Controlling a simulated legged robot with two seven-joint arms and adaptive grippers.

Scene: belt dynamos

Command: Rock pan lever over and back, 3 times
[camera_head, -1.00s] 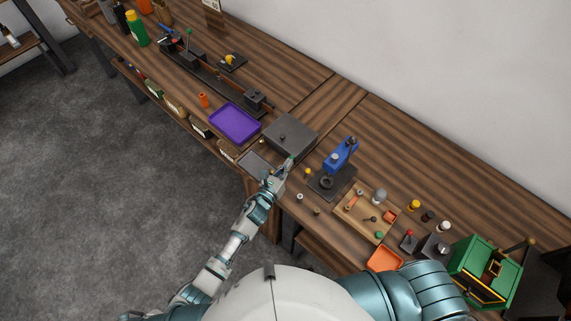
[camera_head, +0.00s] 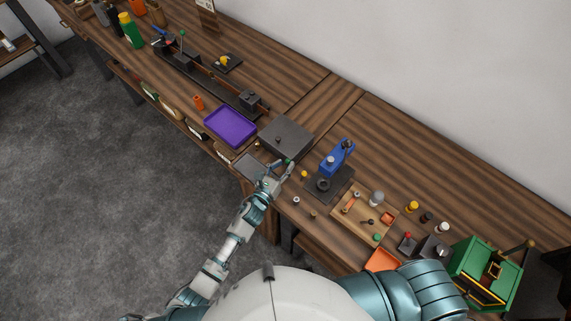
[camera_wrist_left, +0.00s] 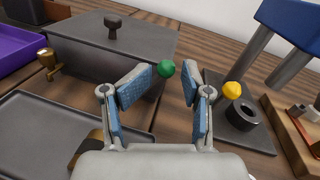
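A green ball knob (camera_wrist_left: 165,68), which I take to be the end of the pan lever, sits between and just beyond my left fingertips in the left wrist view. Its stem is not clear to see. My left gripper (camera_wrist_left: 166,80) is open, with its blue-padded fingers on either side of the knob. The knob is close to the left finger in the picture; I cannot tell if they touch. In the head view my left gripper (camera_head: 283,170) is at the front of the grey lidded box (camera_head: 287,137), beside a shallow dark pan (camera_head: 248,167). My right gripper is out of view.
A purple tray (camera_head: 230,126) lies left of the box. A blue press (camera_head: 337,158) stands to the right, with a yellow ball knob (camera_wrist_left: 232,90) close to my right finger side. A wooden tray (camera_head: 350,213) with small parts and a green box (camera_head: 486,269) are farther right.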

